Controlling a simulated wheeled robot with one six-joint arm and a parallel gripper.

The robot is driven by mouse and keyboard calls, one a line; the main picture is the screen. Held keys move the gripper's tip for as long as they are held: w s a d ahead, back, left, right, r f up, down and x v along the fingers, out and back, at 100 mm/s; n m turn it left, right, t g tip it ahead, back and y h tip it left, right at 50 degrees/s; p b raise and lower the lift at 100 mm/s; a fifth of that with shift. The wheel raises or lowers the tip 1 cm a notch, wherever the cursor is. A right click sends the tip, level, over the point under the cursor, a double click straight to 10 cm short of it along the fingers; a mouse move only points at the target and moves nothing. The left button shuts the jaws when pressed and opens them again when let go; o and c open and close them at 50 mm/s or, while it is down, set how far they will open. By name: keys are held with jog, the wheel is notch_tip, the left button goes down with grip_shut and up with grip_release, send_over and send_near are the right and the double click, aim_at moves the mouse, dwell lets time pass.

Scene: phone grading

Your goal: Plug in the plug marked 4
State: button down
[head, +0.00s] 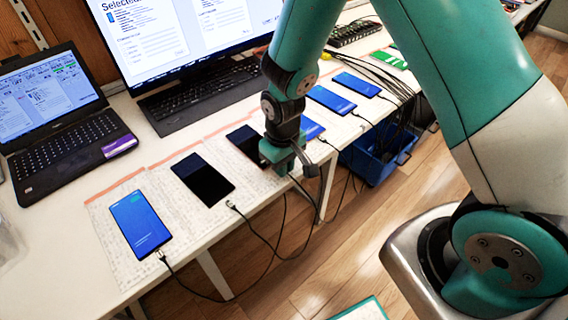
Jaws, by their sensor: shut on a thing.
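My gripper (284,162) is at the table's front edge, at the near end of a dark phone (243,143). It is shut on a cable plug, which the fingers mostly hide. A dark cable hangs below the fingers. I cannot read a number on it, nor tell whether the plug touches the phone. Left of it, a black-screened phone (203,179) has a loose-looking plug (232,205) just off its near corner. A blue-lit phone (140,223) at the far left has a plug (162,256) at its near end.
More blue-lit phones (331,99) lie to the right, one partly behind my gripper. A green item (390,60) lies beyond. A laptop (63,118), monitor (185,35) and keyboard (203,92) stand behind. Cables hang off the front edge. A blue bin (372,163) stands on the floor.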

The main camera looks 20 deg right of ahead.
dwell(0.9)
jog(key=c, duration=1.1)
grip_release()
jog(key=shift+r, duration=0.1)
jog(key=shift+s+d+r+p, duration=0.1)
jog(key=shift+s+r+p, duration=0.1)
jog(key=shift+r+p, duration=1.05)
jog(key=shift+s+d+r+p, duration=0.1)
jog(key=shift+s+r+p, duration=0.1)
jog(key=shift+r+p, duration=0.95)
